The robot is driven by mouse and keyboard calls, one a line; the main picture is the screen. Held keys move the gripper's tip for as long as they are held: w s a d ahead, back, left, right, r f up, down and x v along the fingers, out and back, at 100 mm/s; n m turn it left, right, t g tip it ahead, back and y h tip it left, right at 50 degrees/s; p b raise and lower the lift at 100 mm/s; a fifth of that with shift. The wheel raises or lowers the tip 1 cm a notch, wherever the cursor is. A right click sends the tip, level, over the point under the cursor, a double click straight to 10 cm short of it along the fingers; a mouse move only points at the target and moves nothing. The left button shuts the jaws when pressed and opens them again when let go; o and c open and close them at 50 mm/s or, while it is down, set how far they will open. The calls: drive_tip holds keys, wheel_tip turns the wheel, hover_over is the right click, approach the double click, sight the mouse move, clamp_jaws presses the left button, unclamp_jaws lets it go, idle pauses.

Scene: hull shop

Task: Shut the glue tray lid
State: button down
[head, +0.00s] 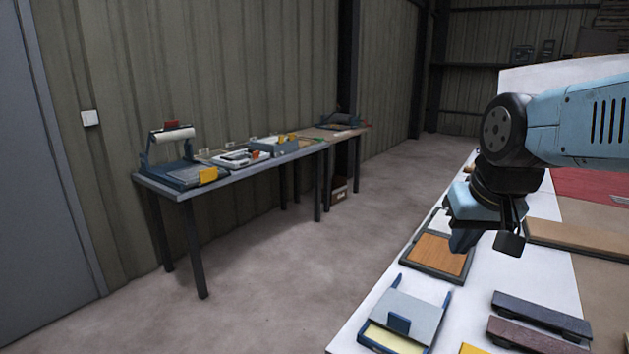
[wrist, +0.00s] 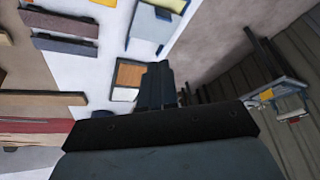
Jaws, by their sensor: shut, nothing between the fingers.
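The glue tray (head: 390,341) stands on the white bench at the bottom of the head view, with blue sides and pale yellow inside. Its grey lid (head: 410,311) with a blue tab covers the far part and leaves the near part uncovered. In the wrist view the tray (wrist: 172,5) is at the top, with the grey lid (wrist: 148,22) below its yellow part. My gripper (head: 463,241) is shut and empty, pointing down above the bench, beyond the tray. Its fingers also show in the wrist view (wrist: 157,80), apart from the tray.
A dark-framed wooden panel (head: 436,256) lies beyond the tray, near my gripper. Dark blue (head: 541,316) and maroon (head: 524,337) bars lie right of the tray. A side table (head: 240,174) with several devices stands by the wall; open floor (head: 300,265) lies between.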

drive_tip(key=shift+s+r+t, duration=0.25)
drive_tip(key=shift+s+t, duration=0.05)
drive_tip(key=shift+s, duration=0.55)
drive_tip(key=c, duration=1.8)
unclamp_jaws()
drive_tip(key=shift+s+n, duration=0.2)
drive_tip(key=shift+n, duration=0.1)
drive_tip(key=o, duration=0.6)
drive_tip(key=shift+w+f, duration=0.1)
drive_tip(key=shift+w, duration=0.4)
drive_tip(key=n+g+h, duration=0.4)
drive_tip(key=n+g, duration=0.4)
drive_tip(key=n, duration=0.3)
hover_over(399, 316)
drive_tip(key=w+a, duration=0.3)
drive_tip(key=a, duration=0.1)
wheel_tip(399, 316, down, 22)
drive_tip(key=x, duration=1.3)
drive_tip(key=shift+c, duration=0.3)
clamp_jaws()
